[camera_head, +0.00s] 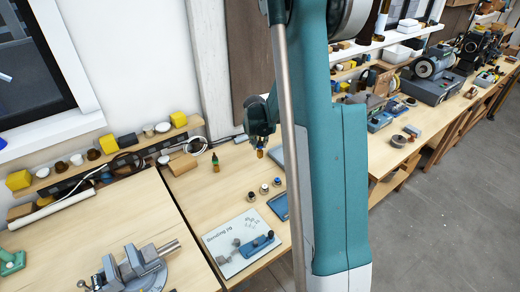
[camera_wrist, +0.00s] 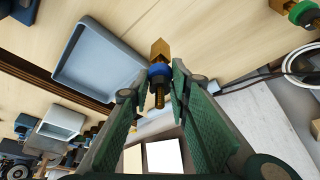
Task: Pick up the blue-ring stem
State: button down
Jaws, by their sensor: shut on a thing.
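The blue-ring stem is a brass piece with a blue collar and a threaded end, seen in the wrist view (camera_wrist: 160,72). My gripper (camera_wrist: 161,80) has its two green fingers closed on it at the collar. The square brass end points away from the palm and the thread points back between the fingers. In the head view my gripper (camera_head: 260,135) is over the back of the bench, with the small stem (camera_head: 261,152) hanging below it. It looks clear of the bench top there, but the exact height is hard to tell.
A green-ring stem (camera_head: 215,162) stands to the left of my gripper. A grey-blue tray (camera_wrist: 75,62) lies beside the held stem. Several small round parts (camera_head: 264,188) and a printed sheet with a blue fixture (camera_head: 228,262) are nearer the front. A vise (camera_head: 130,268) stands at lower left.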

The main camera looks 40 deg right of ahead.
aim_at(260, 138)
jog(key=shift+r, duration=1.6)
